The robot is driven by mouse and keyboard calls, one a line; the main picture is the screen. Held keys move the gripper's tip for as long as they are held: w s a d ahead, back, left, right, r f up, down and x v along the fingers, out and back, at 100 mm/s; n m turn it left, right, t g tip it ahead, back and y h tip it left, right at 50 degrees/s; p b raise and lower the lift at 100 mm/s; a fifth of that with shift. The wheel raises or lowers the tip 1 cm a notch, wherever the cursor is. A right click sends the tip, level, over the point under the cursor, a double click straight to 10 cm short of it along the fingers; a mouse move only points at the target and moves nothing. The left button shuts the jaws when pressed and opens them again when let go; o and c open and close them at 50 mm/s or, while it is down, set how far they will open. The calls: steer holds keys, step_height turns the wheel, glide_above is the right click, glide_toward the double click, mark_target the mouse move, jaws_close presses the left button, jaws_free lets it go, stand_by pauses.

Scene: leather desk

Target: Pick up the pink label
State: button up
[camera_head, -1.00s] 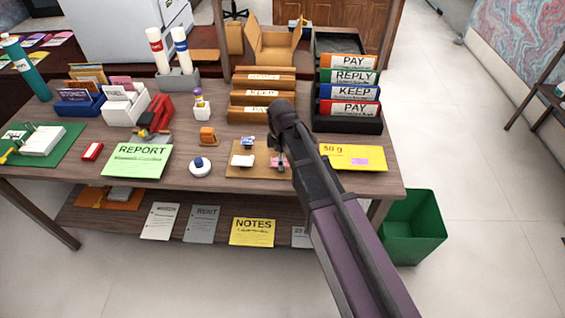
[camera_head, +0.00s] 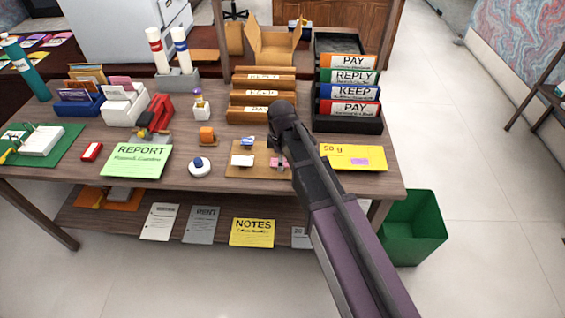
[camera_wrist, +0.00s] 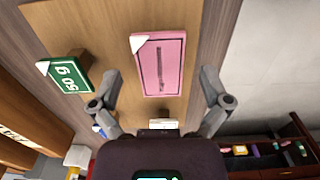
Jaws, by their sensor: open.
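The pink label (camera_wrist: 160,65) lies flat on the tan board (camera_wrist: 112,20), with a white corner and a dark line of print. In the wrist view it sits between and just beyond the two spread fingers of my gripper (camera_wrist: 159,88). The gripper is open and empty, with a finger on each side and gaps to the label. In the head view my gripper hangs over the right part of the board (camera_head: 235,173), and only a bit of the pink label (camera_head: 274,162) shows beside the fingers.
A green block (camera_wrist: 66,71) marked 50 g is left of the label in the wrist view. A white block (camera_head: 242,160) and a blue item (camera_head: 247,141) are near the board's left side. A yellow envelope (camera_head: 340,163) lies to the right. Brown file holders (camera_head: 250,114) stand behind.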

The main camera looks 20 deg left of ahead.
steer(key=c, duration=0.8)
steer(key=shift+r, duration=0.15)
step_height(320, 180, up, 3)
steer(key=p, duration=0.3)
steer(key=shift+r, duration=0.15)
steer(key=s+d+r+p, duration=0.1)
steer(key=s+d, duration=0.1)
steer(key=s, duration=0.5)
steer(key=s+d+r+p, duration=0.1)
steer(key=s+d, duration=0.2)
steer(key=s, duration=0.5)
steer(key=shift+d, duration=0.1)
steer(key=shift+s+r+p, duration=0.1)
steer(key=shift+r+p, duration=2)
steer(key=shift+p, duration=0.25)
